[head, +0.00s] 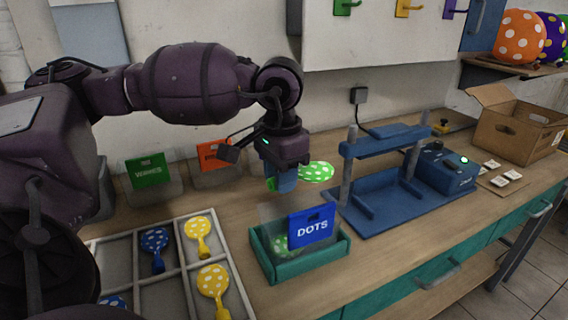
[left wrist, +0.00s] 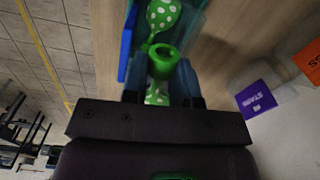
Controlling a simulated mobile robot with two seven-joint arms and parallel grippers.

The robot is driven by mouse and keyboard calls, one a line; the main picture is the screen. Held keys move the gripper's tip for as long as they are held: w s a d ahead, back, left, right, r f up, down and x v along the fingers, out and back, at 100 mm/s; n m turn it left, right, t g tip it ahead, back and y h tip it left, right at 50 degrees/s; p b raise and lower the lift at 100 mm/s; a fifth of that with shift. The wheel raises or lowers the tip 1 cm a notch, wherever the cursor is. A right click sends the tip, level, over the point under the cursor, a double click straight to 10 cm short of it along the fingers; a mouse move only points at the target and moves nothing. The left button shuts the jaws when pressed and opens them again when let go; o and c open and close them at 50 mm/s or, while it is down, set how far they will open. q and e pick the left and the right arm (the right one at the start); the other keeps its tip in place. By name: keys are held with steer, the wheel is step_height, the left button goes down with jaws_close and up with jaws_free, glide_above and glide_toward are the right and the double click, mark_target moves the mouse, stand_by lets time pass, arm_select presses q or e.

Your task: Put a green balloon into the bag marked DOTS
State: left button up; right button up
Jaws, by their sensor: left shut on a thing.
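My left gripper (head: 283,182) is shut on a green balloon with white dots (head: 318,172), its round end sticking out to the right. In the left wrist view the green balloon's neck (left wrist: 161,62) sits between the blue fingers (left wrist: 160,72). The clear bag with the blue DOTS label (head: 311,226) stands in a teal holder (head: 302,274), below and slightly right of the gripper. Another green dotted balloon (head: 281,246) shows through the bag's clear side. The held balloon is above and behind the bag, apart from it. My right gripper is not in view.
A divided tray (head: 137,248) holds yellow and blue balloons at front left. Bags with green (head: 147,170) and orange (head: 213,154) labels stand behind. A blue press (head: 385,196) and a cardboard box (head: 520,132) are to the right.

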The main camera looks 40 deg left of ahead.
mark_target(281, 225)
arm_select(q)
steer(key=shift+w+a, duration=0.1)
steer(key=shift+f, duration=0.2)
steer(key=shift+f+b, duration=0.3)
steer(key=shift+f, duration=0.3)
step_height(281, 225, down, 3)
steer(key=shift+r+b, duration=0.2)
steer(key=shift+b, duration=0.15)
step_height(281, 225, down, 2)
steer(key=shift+f+b, duration=0.2)
steer(key=shift+b, duration=0.2)
steer(key=shift+f+b, duration=0.35)
steer(key=shift+f, duration=0.45)
steer(key=shift+f+b, duration=0.35)
steer(key=shift+f, duration=0.55)
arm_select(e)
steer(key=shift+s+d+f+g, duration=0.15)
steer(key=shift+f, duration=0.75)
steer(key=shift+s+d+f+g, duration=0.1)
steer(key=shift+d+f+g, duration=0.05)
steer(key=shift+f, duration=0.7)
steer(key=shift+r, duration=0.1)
